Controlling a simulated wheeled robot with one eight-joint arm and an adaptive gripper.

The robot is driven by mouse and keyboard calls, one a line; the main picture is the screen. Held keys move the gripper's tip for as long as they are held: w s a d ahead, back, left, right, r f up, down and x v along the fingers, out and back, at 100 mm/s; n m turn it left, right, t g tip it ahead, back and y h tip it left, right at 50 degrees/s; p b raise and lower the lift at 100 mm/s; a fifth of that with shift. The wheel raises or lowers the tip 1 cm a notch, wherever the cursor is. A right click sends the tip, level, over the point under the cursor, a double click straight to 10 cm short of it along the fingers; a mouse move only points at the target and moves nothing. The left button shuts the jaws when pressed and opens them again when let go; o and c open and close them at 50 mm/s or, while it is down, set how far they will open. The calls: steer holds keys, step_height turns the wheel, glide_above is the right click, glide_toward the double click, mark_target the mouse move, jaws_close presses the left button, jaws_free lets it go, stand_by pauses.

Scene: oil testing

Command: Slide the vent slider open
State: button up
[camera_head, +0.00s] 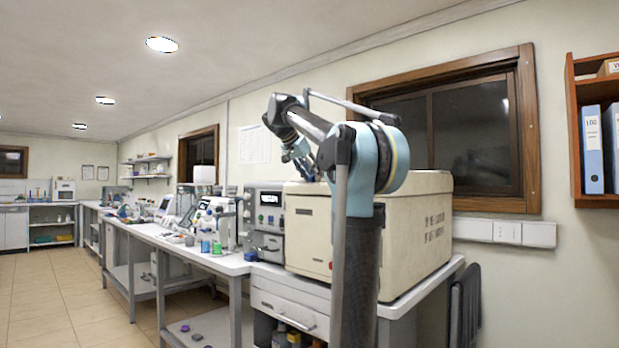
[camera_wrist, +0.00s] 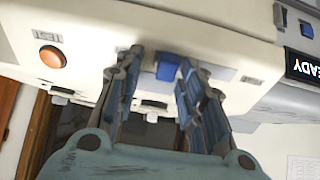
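My gripper (camera_wrist: 160,60) is open, with one finger on each side of the tab. A gap shows between the tab and the right finger; I cannot tell whether either finger touches it. The tab is not visible there.
An orange button (camera_wrist: 52,57) is on the machine's face. A grey instrument with a READY display (camera_wrist: 303,66) stands beside it; it also shows in the head view (camera_head: 264,215). A dark window (camera_head: 470,125) is behind the machine. Bench items (camera_head: 205,246) stand farther left.

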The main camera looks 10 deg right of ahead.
steer(key=v, duration=1.1)
steer(key=shift+a+r, duration=0.25)
steer(key=shift+a, duration=0.05)
steer(key=shift+s, duration=0.15)
steer(key=s+f+n+g+y, duration=0.1)
steer(key=s+f+n+y, duration=0.1)
steer(key=s+f, duration=0.9)
steer(key=s+d+f+n+g+y, duration=0.1)
steer(key=s+f+n, duration=0.4)
steer(key=f, duration=2.6)
steer(key=s+f+n+g+y, duration=0.1)
steer(key=s+f+n+y, duration=0.3)
steer(key=s+f, duration=1.3)
step_height(320, 180, down, 5)
steer(key=shift+s+d, duration=0.25)
steer(key=shift+d, duration=0.05)
steer(key=shift+w+f, duration=0.2)
steer(key=shift+w, duration=0.25)
